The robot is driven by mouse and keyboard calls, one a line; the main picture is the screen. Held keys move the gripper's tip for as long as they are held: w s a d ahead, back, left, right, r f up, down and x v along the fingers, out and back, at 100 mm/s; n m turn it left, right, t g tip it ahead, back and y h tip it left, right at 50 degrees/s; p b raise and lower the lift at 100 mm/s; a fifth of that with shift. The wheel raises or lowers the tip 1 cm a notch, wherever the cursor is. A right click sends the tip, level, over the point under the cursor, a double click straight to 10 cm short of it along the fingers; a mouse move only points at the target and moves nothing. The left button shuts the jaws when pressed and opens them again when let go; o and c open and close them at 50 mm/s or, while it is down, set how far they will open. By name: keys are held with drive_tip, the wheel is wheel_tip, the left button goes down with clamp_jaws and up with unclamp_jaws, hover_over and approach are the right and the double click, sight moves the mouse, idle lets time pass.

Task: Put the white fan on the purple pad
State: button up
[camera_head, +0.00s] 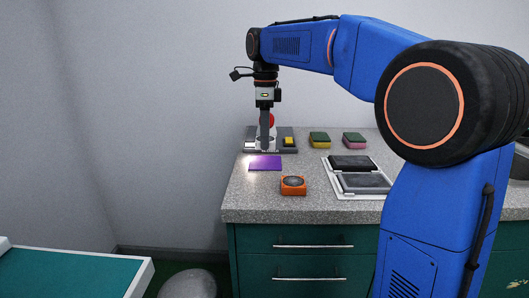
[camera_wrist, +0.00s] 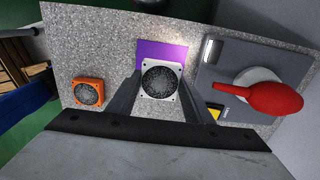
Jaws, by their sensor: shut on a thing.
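The white fan (camera_wrist: 161,79), a square frame with a dark round grille, is between the two fingers of my gripper (camera_wrist: 162,85) in the wrist view. My gripper is shut on it and holds it up off the counter. The purple pad (camera_head: 265,163) lies flat on the counter. In the wrist view the pad (camera_wrist: 147,53) shows beyond the fan, which overlaps its near part. In the head view my gripper (camera_head: 265,143) points down behind the pad, in front of the grey station; the fan is hard to make out there.
A grey station (camera_wrist: 213,83) with a red lever (camera_wrist: 272,98) and a yellow button stands right beside my gripper. An orange fan (camera_head: 293,186) sits on the counter (camera_head: 250,205). A white tray (camera_head: 345,194) with dark blocks and two sponges (camera_head: 320,140) are to the right.

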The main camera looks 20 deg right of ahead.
sight(265, 162)
drive_tip(key=shift+f, duration=2.55)
drive_tip(key=o, duration=1)
drive_tip(key=shift+f, duration=0.15)
drive_tip(key=shift+o, duration=0.2)
wheel_tip(265, 162, up, 12)
drive_tip(key=shift+r, duration=0.15)
